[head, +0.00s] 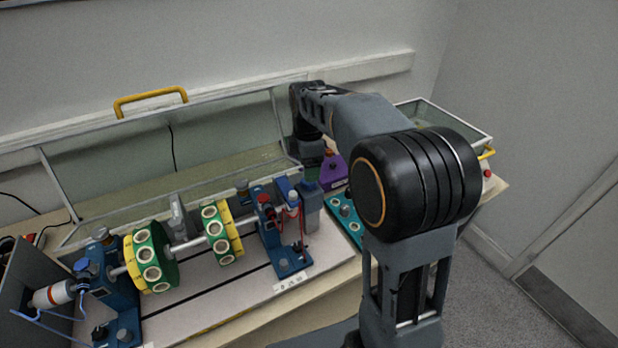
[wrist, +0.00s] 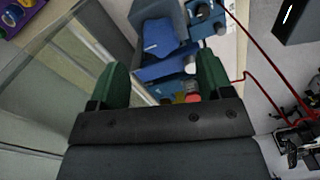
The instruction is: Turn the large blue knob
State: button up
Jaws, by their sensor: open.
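My gripper is open, with its two green fingers (wrist: 162,82) spread apart in the wrist view. Blue parts of the test rig (wrist: 160,40) show between and beyond the fingers, with a small red part (wrist: 193,97) close to the gripper body. I see no contact with the fingers. In the head view my arm reaches over to the rig's right end, and its fingertips are hard to make out. The blue bearing stand (head: 283,238) is there, with a red cap. A blue knob-like part (head: 86,267) tops the left stand. I cannot tell which part is the large blue knob.
A shaft with green-yellow discs (head: 150,257) runs between the stands. A transparent cover with a yellow handle (head: 150,97) stands behind. A purple box (head: 334,171) and a teal panel (head: 345,222) are right of the rig. Red cables (wrist: 262,42) show in the wrist view.

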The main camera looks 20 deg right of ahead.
jog(key=shift+f, duration=2.45)
jog(key=shift+c, duration=0.5)
jog(key=c, duration=0.8)
